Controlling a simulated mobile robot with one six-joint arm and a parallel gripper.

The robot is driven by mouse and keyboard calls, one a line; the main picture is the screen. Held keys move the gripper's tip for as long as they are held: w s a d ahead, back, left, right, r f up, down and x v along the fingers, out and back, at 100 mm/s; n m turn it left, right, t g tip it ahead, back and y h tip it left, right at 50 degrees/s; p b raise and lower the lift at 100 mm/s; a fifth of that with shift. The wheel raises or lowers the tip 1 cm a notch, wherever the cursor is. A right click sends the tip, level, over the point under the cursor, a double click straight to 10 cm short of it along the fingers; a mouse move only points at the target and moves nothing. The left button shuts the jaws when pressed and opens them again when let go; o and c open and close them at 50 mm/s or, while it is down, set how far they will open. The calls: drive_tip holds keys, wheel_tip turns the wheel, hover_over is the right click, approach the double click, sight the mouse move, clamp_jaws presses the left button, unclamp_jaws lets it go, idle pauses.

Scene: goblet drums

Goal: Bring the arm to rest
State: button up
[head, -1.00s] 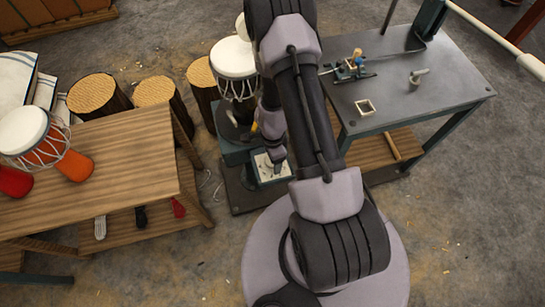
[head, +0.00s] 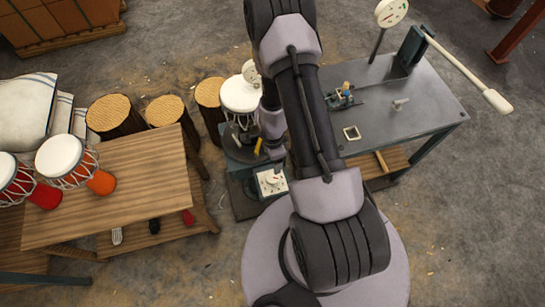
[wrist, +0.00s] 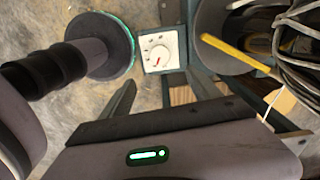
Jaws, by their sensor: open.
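My gripper shows in the wrist view (wrist: 162,80), with its two dark fingers apart and nothing between them. Past the fingers is a white dial panel (wrist: 160,48) with a red pointer, which also shows in the head view (head: 271,182). In the head view my arm rises from the base and bends over, with its end hanging beside a white-topped goblet drum (head: 239,96) on a stand. My arm hides part of the gripper there, and I see no contact with the drum or stand.
A wooden table (head: 140,205) at left bears goblet drums, one orange (head: 100,182). Several log stumps (head: 117,117) stand behind it. A grey metal table (head: 425,105) at right holds a small clamp fixture (head: 345,95) and a long white-tipped lever (head: 495,101). A yellow-handled tool (wrist: 240,57) lies near the gripper.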

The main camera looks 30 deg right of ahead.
drive_tip(key=shift+r, duration=0.45)
drive_tip(key=w+a+r+n+t+y+b, duration=0.1)
drive_tip(key=w+a+r+n+t+b, duration=0.2)
drive_tip(key=r, duration=0.6)
drive_tip(key=w+a+r+n+t+y+b, duration=0.1)
drive_tip(key=w+a+r+n+b, duration=0.4)
drive_tip(key=r, duration=0.5)
drive_tip(key=s+a+r+n+b, duration=0.35)
drive_tip(key=s+a+r, duration=0.25)
drive_tip(key=s+r, duration=0.25)
drive_tip(key=s+r+n+t+b, duration=0.1)
drive_tip(key=s+r+n+b, duration=0.1)
drive_tip(key=s, duration=0.8)
drive_tip(key=shift+s+a+r+n+t+b, duration=0.25)
drive_tip(key=shift+r+n+t+b, duration=0.2)
drive_tip(key=shift+n, duration=0.7)
